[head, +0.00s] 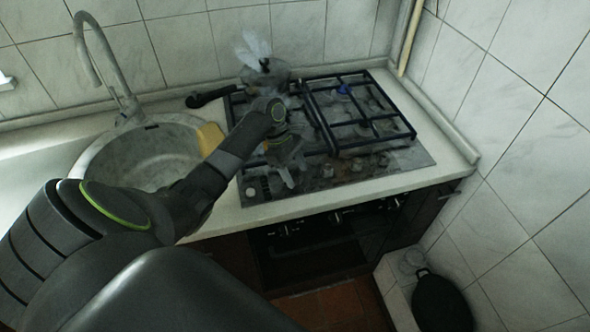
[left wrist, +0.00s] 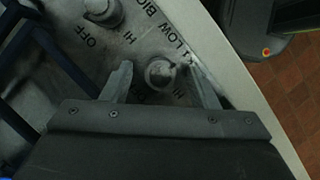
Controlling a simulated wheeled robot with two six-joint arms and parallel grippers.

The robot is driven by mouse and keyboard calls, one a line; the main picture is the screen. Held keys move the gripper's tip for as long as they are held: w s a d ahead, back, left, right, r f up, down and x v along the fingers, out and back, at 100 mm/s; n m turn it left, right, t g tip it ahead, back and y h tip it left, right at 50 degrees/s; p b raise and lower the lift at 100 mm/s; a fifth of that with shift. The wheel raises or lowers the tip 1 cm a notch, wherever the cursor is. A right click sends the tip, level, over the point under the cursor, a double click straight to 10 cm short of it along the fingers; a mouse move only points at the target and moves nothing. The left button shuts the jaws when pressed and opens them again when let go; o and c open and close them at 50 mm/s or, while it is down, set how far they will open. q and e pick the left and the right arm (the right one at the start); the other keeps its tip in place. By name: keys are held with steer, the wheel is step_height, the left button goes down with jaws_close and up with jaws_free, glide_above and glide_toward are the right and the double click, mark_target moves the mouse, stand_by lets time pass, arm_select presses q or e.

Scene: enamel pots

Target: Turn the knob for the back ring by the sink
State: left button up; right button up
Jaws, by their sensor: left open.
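The gas hob (head: 425,158) has a row of knobs along its front edge. A pale round knob (head: 251,192) is at the sink end, and several grey knobs (head: 327,171) are further right. My left gripper (head: 287,180) is low over the front of the hob at its sink side. In the left wrist view my open left gripper (left wrist: 160,66) has a finger on either side of a round knob (left wrist: 161,74); I cannot tell whether they touch it. Another knob (left wrist: 103,12) is at the upper left, near printed "OFF" and "HI". My right gripper is out of view.
A steaming pan (head: 266,74) with a dark handle (head: 209,96) is on the back ring by the sink. Black pan grates (head: 372,118) cover the hob. The round sink (head: 130,160) and its tap (head: 92,50) are at the left. A tiled wall (head: 530,140) closes the right side.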

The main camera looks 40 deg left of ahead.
arm_select(q)
steer(key=c, duration=1)
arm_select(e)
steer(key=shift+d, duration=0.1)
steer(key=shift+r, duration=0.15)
